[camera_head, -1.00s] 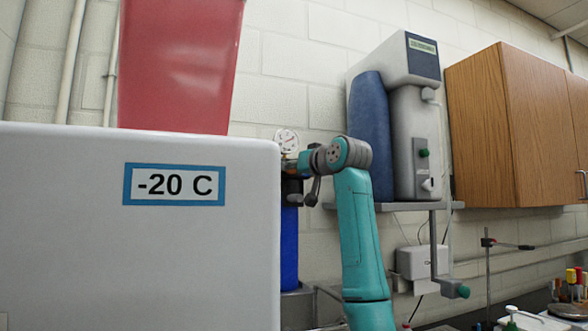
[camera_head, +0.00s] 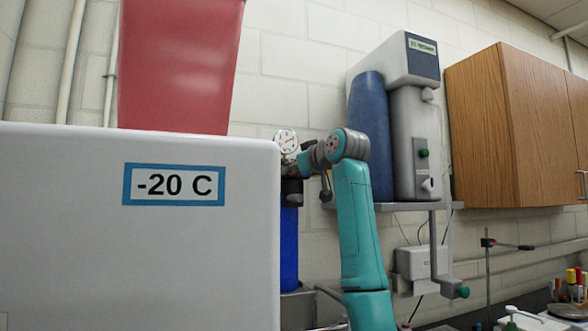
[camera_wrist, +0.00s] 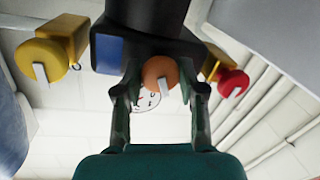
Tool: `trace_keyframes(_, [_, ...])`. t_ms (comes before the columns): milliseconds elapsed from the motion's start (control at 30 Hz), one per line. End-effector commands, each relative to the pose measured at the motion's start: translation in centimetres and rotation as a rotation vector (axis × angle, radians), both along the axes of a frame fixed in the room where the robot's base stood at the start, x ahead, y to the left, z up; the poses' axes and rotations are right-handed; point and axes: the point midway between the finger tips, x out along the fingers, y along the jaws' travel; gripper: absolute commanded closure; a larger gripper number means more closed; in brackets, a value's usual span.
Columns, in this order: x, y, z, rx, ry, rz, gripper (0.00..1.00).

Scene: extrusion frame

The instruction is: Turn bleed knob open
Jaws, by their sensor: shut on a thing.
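The bleed knob appears to be the orange knob (camera_wrist: 160,73) with a white pointer, in the wrist view. It sits below a black block with a blue patch (camera_wrist: 110,53). My gripper (camera_wrist: 160,92) has a finger on each side of the orange knob and is shut on it. The knob's pointer tilts slightly toward the lower right. A pressure gauge (camera_head: 286,141) stands above the blue cylinder (camera_head: 289,235) there. The gauge is partly hidden behind the knob in the wrist view.
A yellow valve knob (camera_wrist: 41,62) is left of my gripper and a red valve knob (camera_wrist: 233,83) is right, both close. The white box labelled -20 C (camera_head: 150,260) blocks the left of the head view. A grey dispenser (camera_head: 412,120) stands on a shelf at right.

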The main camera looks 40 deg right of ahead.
Motion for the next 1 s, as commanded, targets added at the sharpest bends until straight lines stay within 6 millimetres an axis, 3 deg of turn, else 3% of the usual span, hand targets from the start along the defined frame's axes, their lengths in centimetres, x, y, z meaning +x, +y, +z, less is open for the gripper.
trace_keyframes(1000, [0.08,0.14,0.19,-0.891,0.258,0.001,0.95])
